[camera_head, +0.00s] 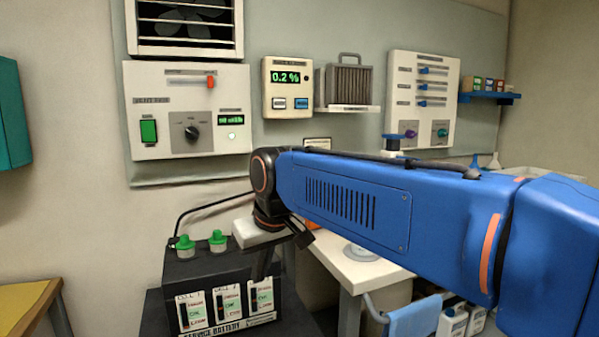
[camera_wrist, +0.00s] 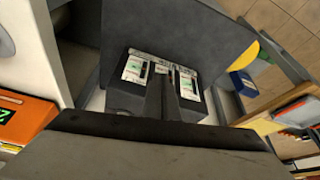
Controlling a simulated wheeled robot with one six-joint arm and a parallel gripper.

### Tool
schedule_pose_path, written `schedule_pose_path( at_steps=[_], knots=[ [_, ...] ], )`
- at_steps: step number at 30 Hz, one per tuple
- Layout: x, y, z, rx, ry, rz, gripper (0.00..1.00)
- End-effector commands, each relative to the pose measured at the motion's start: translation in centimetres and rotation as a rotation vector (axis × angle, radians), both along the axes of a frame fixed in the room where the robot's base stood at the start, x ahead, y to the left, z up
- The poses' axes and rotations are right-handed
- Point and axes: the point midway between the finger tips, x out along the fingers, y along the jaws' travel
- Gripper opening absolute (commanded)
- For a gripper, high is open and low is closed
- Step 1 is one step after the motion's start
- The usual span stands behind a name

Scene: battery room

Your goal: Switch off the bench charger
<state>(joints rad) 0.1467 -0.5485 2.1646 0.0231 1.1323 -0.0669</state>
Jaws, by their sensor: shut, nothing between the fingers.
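An orange box with green lit digits (camera_wrist: 22,116) shows at the left edge of the wrist view, cut off by the frame. It may be the bench charger; I see no clear switch on it. In the head view my blue arm hides much of the white bench (camera_head: 362,272), and I cannot make out the charger there.
A wall panel (camera_head: 160,85) with a green switch, black knob and red slider hangs below a fan. A meter (camera_head: 288,75) reads 0.2 %. Another panel (camera_head: 421,85) has blue sliders. A blue cloth (camera_head: 413,318) hangs at the bench's front. A yellow table (camera_head: 25,300) stands at left.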

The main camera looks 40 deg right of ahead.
Motion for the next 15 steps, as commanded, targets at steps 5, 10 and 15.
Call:
schedule_pose_path(
  at_steps=[5,10,15],
  knots=[
    [4.2,-2.7,5.0,0.001,0.008,-0.038,0.0],
    [7.7,-5.6,9.2,0.003,0.014,-0.067,0.0],
    [11.0,-8.9,13.0,0.004,0.02,-0.097,0.0]
  ],
)
